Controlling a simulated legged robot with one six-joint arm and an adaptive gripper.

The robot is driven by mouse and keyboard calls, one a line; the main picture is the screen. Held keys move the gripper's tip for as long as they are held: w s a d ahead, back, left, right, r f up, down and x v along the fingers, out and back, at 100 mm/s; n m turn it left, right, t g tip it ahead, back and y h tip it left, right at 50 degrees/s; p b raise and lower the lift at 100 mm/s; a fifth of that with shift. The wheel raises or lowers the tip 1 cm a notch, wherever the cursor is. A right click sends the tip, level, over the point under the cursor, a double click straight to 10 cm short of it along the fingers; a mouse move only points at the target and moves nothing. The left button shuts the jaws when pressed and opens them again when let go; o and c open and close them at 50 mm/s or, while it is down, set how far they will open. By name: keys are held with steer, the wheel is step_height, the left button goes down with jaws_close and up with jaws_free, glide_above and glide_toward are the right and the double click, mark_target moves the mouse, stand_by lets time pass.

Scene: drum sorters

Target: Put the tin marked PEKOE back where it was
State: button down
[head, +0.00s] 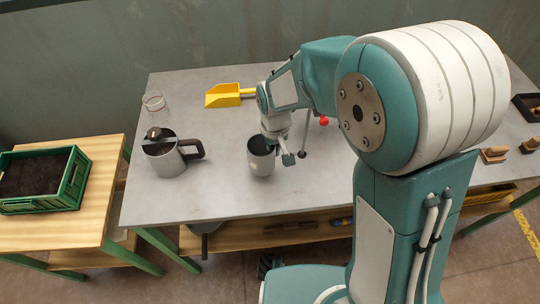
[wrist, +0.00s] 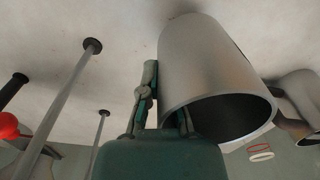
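A grey open-topped tin (head: 262,165) is upright near the middle of the grey table. A small pale mark shows on its side, too small to read, so I cannot confirm PEKOE. My gripper (head: 281,150) is at the right side of its rim. In the wrist view the tin (wrist: 210,62) is large, with its mouth towards the camera. There my gripper (wrist: 166,112) straddles the near wall, one finger outside and one at the mouth. The fingers look spread, with a gap beside the outer one in the head view. Whether the tin's base touches the table is unclear.
A metal jug with a dark handle (head: 168,163) and a clear glass (head: 153,102) stand left. A yellow scoop (head: 224,97) lies behind. Thin posts (wrist: 62,105) and a red ball (head: 324,121) are close right of my gripper. A green crate (head: 76,180) sits on the side table. The front-left tabletop is clear.

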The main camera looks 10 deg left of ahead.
steer(key=shift+w+a+f, duration=0.25)
steer(key=shift+f, duration=0.25)
steer(key=shift+w+a+f, duration=0.25)
steer(key=shift+f, duration=1.65)
steer(key=c, duration=0.8)
jaws_free()
steer(key=shift+f, duration=0.1)
